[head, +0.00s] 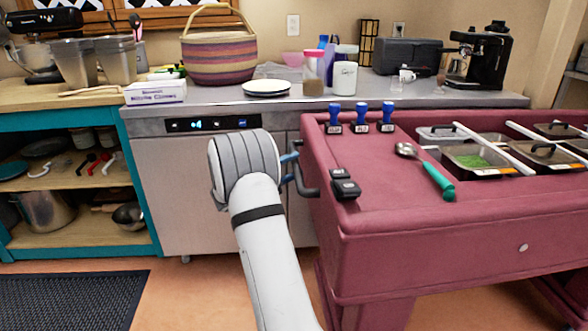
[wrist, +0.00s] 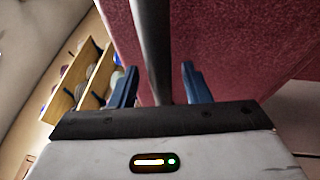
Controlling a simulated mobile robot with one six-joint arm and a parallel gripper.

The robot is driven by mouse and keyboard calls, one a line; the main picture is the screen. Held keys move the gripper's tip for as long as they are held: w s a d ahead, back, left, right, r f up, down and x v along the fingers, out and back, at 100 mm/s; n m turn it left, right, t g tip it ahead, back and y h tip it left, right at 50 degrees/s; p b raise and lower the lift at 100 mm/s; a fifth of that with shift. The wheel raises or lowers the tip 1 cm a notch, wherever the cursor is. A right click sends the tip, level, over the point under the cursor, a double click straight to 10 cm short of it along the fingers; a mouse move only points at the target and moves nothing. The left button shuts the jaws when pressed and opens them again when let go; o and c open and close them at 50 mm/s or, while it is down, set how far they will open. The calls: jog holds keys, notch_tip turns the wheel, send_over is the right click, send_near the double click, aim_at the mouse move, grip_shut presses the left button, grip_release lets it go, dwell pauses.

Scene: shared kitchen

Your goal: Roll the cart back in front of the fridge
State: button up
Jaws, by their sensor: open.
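The maroon cart (head: 440,240) stands at the right in the head view, with a dark bar handle (head: 308,188) on its left end. My gripper (head: 288,168) is at this handle, its blue fingers partly hidden by my arm. In the wrist view my gripper (wrist: 159,82) is open, with the handle bar (wrist: 154,45) running between its two blue fingers and a gap on either side. The cart's maroon side (wrist: 230,45) fills the view behind. A low pale-fronted appliance with a lit display (head: 170,190), possibly the fridge, stands under the counter behind my arm.
The steel counter (head: 220,105) behind holds a basket, jars and a coffee machine. A teal shelf (head: 75,190) and dark mat (head: 70,300) are at left. Floor between mat and cart is clear.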

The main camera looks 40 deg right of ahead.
jog(key=shift+s+d+r, duration=0.1)
jog(key=shift+d, duration=0.45)
grip_shut()
dwell(1.0)
